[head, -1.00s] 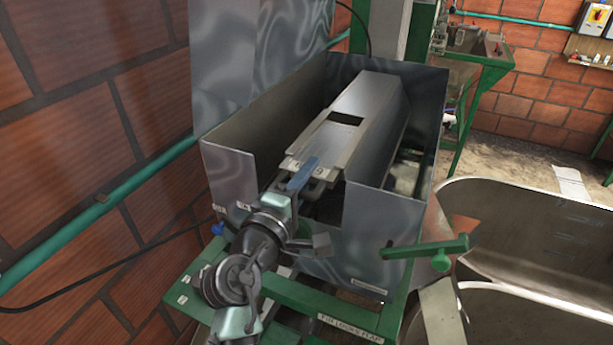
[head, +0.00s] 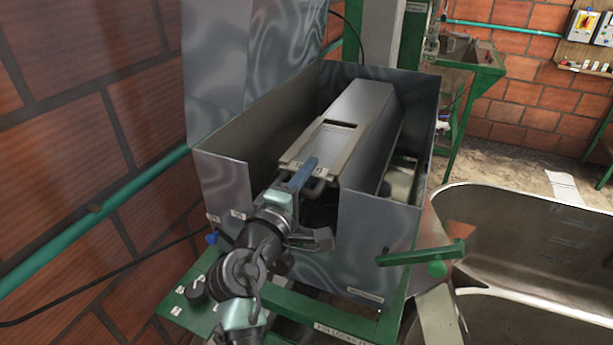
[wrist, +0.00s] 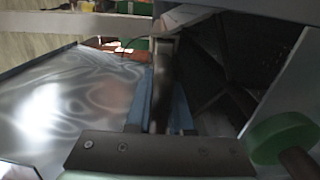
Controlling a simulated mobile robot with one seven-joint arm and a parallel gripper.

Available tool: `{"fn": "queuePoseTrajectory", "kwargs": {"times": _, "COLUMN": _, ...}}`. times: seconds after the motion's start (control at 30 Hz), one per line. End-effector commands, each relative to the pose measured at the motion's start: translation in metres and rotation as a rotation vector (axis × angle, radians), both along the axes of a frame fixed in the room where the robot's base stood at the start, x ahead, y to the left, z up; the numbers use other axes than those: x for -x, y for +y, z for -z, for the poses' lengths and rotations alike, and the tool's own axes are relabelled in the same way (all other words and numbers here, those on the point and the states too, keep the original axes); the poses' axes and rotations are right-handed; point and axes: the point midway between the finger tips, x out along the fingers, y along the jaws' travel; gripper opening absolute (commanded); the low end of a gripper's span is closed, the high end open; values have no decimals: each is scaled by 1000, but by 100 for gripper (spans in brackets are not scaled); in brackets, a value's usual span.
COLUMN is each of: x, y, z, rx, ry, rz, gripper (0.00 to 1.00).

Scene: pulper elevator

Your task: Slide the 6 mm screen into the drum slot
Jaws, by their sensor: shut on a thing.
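The screen (head: 312,147) is a flat grey metal plate with small labels on its near edge. It lies tilted along the top of the grey drum cover (head: 372,105) inside the open metal housing (head: 378,217). A dark narrow gap (head: 341,125) shows at its far end; whether this is the slot mouth I cannot tell. My gripper (head: 304,174) has blue fingers and is shut on the screen's handle at the near end. In the wrist view the blue fingers (wrist: 162,105) close around a dark bar, blurred. The screen's far edge and lower side are hidden.
A green lever (head: 425,253) sticks out at the front right, and a green disc (wrist: 280,138) shows in the wrist view. A brick wall (head: 70,130) is at left, and a metal trough (head: 530,240) at right.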

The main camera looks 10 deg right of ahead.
Motion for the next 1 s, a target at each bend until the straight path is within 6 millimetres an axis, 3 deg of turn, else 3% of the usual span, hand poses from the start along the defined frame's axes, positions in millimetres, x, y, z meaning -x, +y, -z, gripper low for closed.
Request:
{"fn": "queuePoseTrajectory", "kwargs": {"times": 0.33, "x": -7, "y": -5, "z": -3, "rx": 2, "ry": -6, "rz": -1, "gripper": 0}}
{"fn": "queuePoseTrajectory", "kwargs": {"times": 0.37, "x": -7, "y": -5, "z": -3, "rx": 1, "ry": -5, "rz": -1, "gripper": 23}}
{"fn": "queuePoseTrajectory", "kwargs": {"times": 0.53, "x": -7, "y": -5, "z": -2, "rx": 2, "ry": -4, "rz": -1, "gripper": 54}}
{"fn": "queuePoseTrajectory", "kwargs": {"times": 1.0, "x": 3, "y": 2, "z": 2, "rx": 1, "ry": 1, "rz": -1, "gripper": 55}}
